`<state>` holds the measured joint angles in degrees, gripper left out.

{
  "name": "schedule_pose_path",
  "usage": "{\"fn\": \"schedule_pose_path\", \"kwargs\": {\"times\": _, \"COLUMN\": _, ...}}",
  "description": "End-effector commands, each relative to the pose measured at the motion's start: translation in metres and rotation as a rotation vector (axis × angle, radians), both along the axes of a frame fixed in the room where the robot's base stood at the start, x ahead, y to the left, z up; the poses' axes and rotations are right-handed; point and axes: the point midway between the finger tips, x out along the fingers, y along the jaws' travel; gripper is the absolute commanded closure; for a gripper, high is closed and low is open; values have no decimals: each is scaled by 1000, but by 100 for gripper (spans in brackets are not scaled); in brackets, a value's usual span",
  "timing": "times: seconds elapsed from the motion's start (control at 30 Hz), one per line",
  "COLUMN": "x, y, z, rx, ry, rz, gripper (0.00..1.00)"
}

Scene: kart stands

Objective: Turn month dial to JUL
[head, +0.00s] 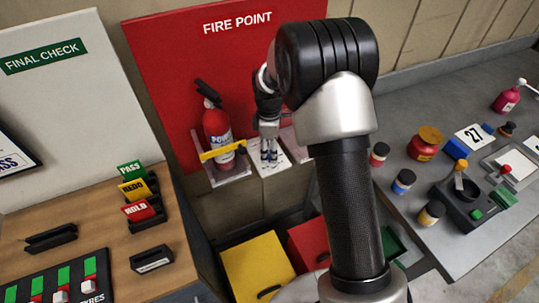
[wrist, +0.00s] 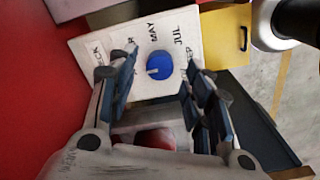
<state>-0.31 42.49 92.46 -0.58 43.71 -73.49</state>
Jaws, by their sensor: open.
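The month dial (wrist: 159,64) is a round blue knob on a white plate (wrist: 93,42) in the wrist view. MAY, JUL (wrist: 180,36) and a partly covered SEP are legible around it; the left labels are partly hidden by a finger. A small white mark on the knob lies at its lower left, away from JUL. My gripper (wrist: 160,68) is open, its fingers to either side of the knob with gaps; I cannot tell its height above the plate. In the head view my gripper (head: 268,150) is over the white plate (head: 270,168), and the knob is hidden.
A fire extinguisher (head: 217,132) stands just left of the plate behind a yellow bar (head: 222,151). The red FIRE POINT board (head: 160,70) is close behind. Yellow (head: 256,266) and red bins stand below. A grey bench (head: 460,245) with jars is at right, a wooden counter (head: 85,200) at left.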

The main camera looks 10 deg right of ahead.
Motion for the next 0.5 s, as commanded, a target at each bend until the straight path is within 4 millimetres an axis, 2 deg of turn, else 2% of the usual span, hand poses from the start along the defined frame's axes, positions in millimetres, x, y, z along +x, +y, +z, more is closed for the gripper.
{"fn": "schedule_pose_path", "kwargs": {"times": 0.03, "x": 0, "y": 0, "z": -8, "rx": 0, "ry": 1, "rz": 0, "gripper": 54}}
{"fn": "schedule_pose_path", "kwargs": {"times": 0.2, "x": 0, "y": 0, "z": -19, "rx": 0, "ry": 0, "rz": 0, "gripper": 54}}
{"fn": "schedule_pose_path", "kwargs": {"times": 0.5, "x": 1, "y": 0, "z": -20, "rx": 0, "ry": -1, "rz": 0, "gripper": 54}}
